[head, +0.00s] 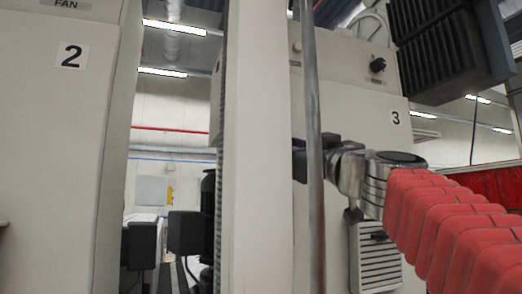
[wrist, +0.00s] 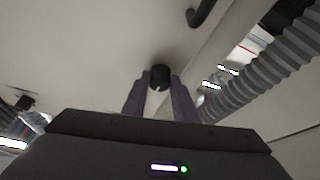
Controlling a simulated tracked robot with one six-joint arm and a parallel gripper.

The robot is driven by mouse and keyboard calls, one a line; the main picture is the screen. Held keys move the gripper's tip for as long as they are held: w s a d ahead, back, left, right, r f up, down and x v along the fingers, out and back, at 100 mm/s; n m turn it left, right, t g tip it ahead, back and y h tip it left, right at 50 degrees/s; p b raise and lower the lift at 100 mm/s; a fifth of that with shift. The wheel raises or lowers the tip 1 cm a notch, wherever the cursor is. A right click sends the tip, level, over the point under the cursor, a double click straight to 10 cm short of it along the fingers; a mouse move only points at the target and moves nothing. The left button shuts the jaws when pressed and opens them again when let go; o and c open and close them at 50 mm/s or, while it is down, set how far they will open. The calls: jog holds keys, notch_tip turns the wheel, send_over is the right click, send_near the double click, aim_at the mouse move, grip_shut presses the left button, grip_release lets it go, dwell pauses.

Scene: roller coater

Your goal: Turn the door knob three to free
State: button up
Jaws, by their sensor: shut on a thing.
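In the wrist view, a round black knob (wrist: 159,75) sits on a pale panel, with a small pale mark at its lower edge. My gripper (wrist: 160,84) is shut on this knob, one dark finger on each side. In the head view, my gripper (head: 301,160) reaches left in front of the cabinet marked 3 (head: 345,110), beside a thin metal pole. The gripped knob cannot be made out there. Another black knob (head: 377,65), with a small label under it, is on the upper part of that cabinet, apart from my gripper.
A metal pole (head: 315,230) and a broad pale post (head: 255,150) stand close to my gripper. A cabinet marked 2 (head: 75,150) is at left. In the wrist view, a black handle (wrist: 203,13) is above the knob and a ribbed grey hose (wrist: 270,70) is at right.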

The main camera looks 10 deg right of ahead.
jog(key=shift+a, duration=0.1)
jog(key=shift+a+m+h, duration=0.1)
jog(key=shift+m+h, duration=1.1)
jog(key=shift+m, duration=1)
jog(key=o, duration=1.1)
jog(key=shift+c, duration=0.2)
jog(key=shift+s, duration=0.1)
jog(key=f+v, duration=0.1)
jog(key=v, duration=1.2)
jog(key=shift+s, duration=0.15)
